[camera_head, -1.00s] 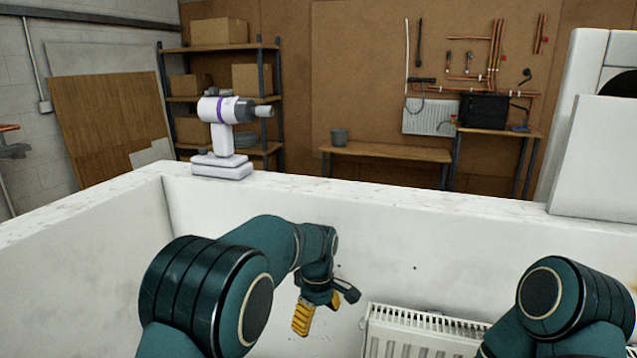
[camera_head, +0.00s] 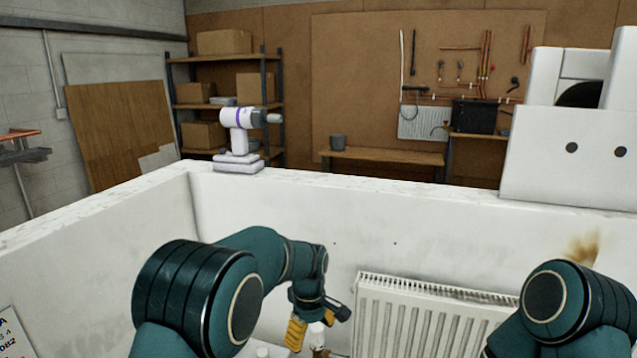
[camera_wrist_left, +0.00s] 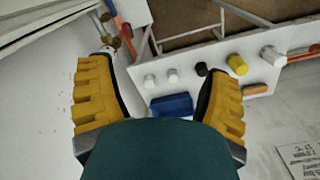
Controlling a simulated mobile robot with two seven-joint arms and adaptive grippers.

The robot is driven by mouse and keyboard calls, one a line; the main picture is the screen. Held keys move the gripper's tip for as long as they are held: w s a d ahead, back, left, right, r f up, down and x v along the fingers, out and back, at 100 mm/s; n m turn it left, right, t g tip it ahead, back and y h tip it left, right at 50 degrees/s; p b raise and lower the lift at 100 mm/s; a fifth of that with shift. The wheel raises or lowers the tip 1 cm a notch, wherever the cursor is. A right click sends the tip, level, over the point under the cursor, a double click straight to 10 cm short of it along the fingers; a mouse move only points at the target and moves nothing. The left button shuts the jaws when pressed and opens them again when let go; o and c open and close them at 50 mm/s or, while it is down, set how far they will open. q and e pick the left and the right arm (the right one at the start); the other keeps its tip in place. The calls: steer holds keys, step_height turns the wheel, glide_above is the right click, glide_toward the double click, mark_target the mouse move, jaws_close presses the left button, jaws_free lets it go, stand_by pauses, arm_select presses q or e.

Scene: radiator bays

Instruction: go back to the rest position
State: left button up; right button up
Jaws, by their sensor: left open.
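My left gripper (camera_head: 314,328) hangs over the bay in front of the low white wall, its yellow fingers pointing down. The left wrist view shows its two ridged fingers (camera_wrist_left: 158,85) spread apart with nothing held between them. White fittings sit below and beyond it in the head view, partly hidden by the fingers. My right arm shows only as a teal link at the lower right of the head view; its gripper is out of the picture.
A white radiator (camera_head: 430,318) is right of my left gripper. A white and purple drill-like tool (camera_head: 238,135) stands on the wall top (camera_head: 350,186). The left wrist view shows a white surface with a blue block (camera_wrist_left: 172,105), a yellow cylinder (camera_wrist_left: 237,65) and small caps.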

arm_select(q)
steer(key=s+a+f+m+h+b, duration=0.1)
steer(key=s+a+f+b, duration=0.15)
steer(key=f, duration=0.65)
steer(key=s+a+f+m+h+b, duration=0.1)
steer(key=s+a+f+m, duration=0.2)
steer(key=f, duration=0.7)
steer(key=s+a+f+m+t+h+b, duration=0.1)
steer(key=s+f+b, duration=0.1)
steer(key=s+f, duration=0.3)
steer(key=s+a+f+m+t+b, duration=0.1)
steer(key=s+f, duration=0.5)
steer(key=s, duration=0.6)
steer(key=shift+s+a+m+h+b, duration=0.4)
steer(key=shift+a+m+b, duration=0.2)
steer(key=shift+b, duration=0.55)
arm_select(e)
step_height(320, 180, down, 11)
steer(key=shift+w+a+r+g, duration=0.15)
steer(key=shift+w+a+g, duration=0.15)
steer(key=shift+w, duration=0.05)
